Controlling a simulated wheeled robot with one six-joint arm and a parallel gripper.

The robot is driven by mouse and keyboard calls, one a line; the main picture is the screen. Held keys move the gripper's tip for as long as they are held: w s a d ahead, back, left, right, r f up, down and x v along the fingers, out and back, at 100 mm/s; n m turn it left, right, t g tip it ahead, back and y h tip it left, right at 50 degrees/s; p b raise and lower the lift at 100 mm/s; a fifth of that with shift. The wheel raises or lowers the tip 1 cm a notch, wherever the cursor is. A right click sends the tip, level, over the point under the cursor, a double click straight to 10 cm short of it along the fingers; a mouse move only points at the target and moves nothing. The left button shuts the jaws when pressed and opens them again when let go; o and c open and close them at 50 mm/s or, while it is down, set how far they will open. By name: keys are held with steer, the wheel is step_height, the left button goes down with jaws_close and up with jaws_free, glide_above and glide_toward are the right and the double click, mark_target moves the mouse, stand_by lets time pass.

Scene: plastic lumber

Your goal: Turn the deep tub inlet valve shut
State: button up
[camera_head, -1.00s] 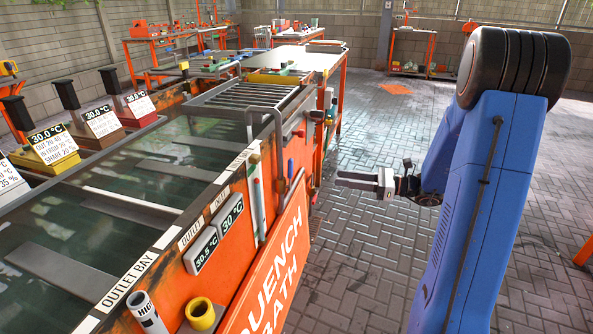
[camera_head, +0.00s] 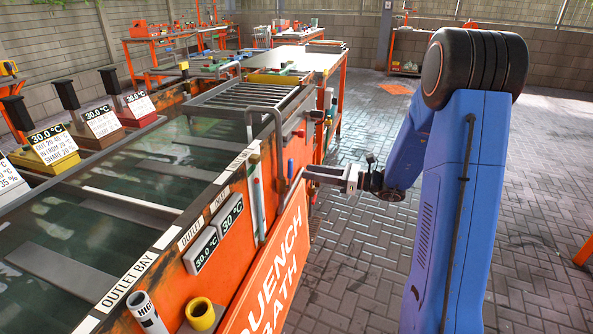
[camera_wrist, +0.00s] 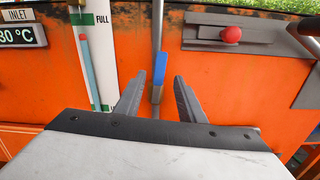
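A blue lever handle (camera_wrist: 159,72) stands upright by a grey vertical pipe on the orange tub side in the wrist view. It also shows in the head view (camera_head: 290,168), low beside the bent grey pipe. I cannot read a label naming it as the deep tub inlet valve. My gripper (camera_wrist: 160,82) is open, with a finger on either side of the blue handle in the picture. I cannot tell whether the handle is between the fingertips or just beyond them. In the head view, my gripper (camera_head: 309,173) reaches left to the tub's side.
A white level gauge (camera_wrist: 92,50) marked FULL stands left of the handle. A red knob (camera_wrist: 231,34) on a grey plate is to the right. The orange quench bath sign (camera_head: 276,270) is below and nearer. Paved floor (camera_head: 345,270) is clear at right.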

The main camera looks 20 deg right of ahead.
mark_target(290, 175)
steer(key=x, duration=0.6)
jaws_close()
